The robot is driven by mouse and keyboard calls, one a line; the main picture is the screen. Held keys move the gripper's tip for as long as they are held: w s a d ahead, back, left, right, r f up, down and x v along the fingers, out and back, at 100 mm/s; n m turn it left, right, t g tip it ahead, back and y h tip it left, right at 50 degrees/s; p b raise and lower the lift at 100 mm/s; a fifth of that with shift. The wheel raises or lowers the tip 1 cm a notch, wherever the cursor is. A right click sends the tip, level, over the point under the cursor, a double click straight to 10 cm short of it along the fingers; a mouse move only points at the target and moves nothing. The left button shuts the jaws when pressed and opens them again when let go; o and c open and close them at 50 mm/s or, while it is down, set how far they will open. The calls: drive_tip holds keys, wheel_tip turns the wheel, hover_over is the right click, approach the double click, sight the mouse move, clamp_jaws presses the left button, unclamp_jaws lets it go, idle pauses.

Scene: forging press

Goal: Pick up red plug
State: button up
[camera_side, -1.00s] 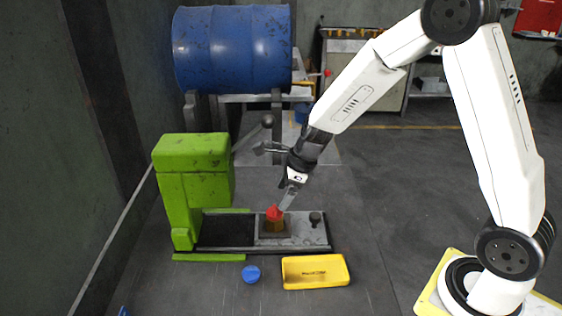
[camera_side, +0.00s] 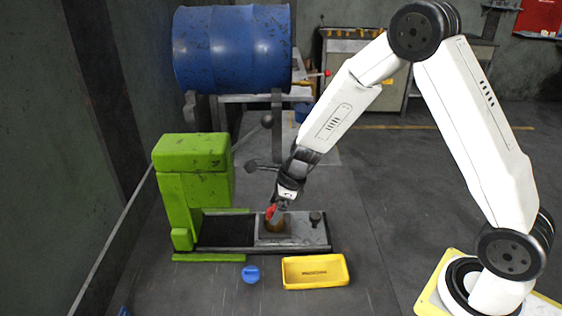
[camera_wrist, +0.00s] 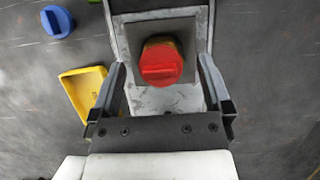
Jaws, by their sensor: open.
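The red plug (camera_wrist: 161,62) sits on a brown cylinder in the square holder of the press slide, in the upper middle of the wrist view. In the side view the red plug (camera_side: 270,211) is partly hidden by my gripper. My gripper (camera_wrist: 165,92) is open, with one finger to each side of the plug and no contact visible in the wrist view. In the side view my gripper (camera_side: 277,207) is tilted down over the plug from the upper right.
The green press (camera_side: 195,180) stands left of the metal slide (camera_side: 300,235), which has a dark knob (camera_side: 315,217). A yellow tray (camera_side: 316,284) and a blue plug (camera_side: 251,273) lie on the floor in front. A blue barrel (camera_side: 232,50) rests on a stand behind.

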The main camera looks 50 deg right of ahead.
idle(0.3)
drive_tip(key=c, duration=1.3)
drive_tip(key=shift+r, duration=0.15)
drive_tip(key=shift+r, duration=0.9)
drive_tip(key=shift+s+d+r, duration=0.1)
drive_tip(key=shift+s+r, duration=1.7)
drive_tip(key=shift+s, duration=0.55)
drive_tip(key=shift+s+d+r, duration=0.15)
drive_tip(key=shift+s+r, duration=1.7)
drive_tip(key=shift+s, duration=0.45)
drive_tip(key=shift+s+d+r, duration=0.1)
drive_tip(key=shift+s+r, duration=1.7)
drive_tip(key=shift+s, duration=0.55)
